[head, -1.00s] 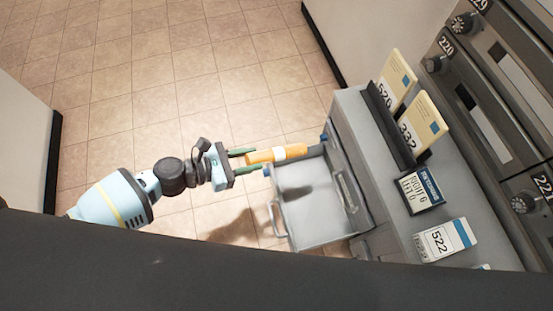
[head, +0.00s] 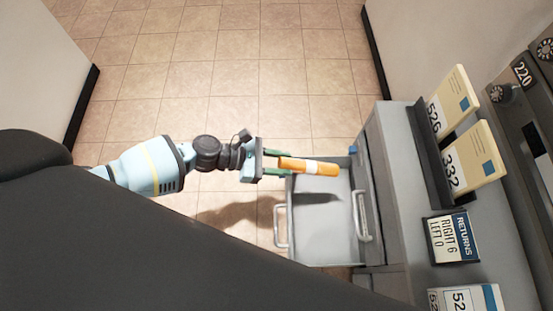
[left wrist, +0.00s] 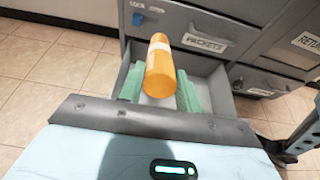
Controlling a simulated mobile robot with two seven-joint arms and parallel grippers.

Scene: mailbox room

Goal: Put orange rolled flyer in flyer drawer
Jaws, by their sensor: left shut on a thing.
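The orange rolled flyer (head: 308,166), with a pale band around it, is held in my left gripper (head: 278,165). The gripper is shut on one end of it. In the left wrist view the flyer (left wrist: 160,65) lies between the two green fingers. An open grey drawer (head: 283,226) sits under the flyer, its floor bare where it shows. The flyer is above the drawer's far part, apart from its floor, and casts a shadow inside. The label on the cabinet front behind it reads PACKETS (left wrist: 205,42).
The grey cabinet (head: 391,200) stands at the right. On its top are a rack with envelopes (head: 468,160) marked 526 and 332, a RETURNS sign (head: 454,238) and a 52-numbered card (head: 467,298). The tiled floor at left is clear.

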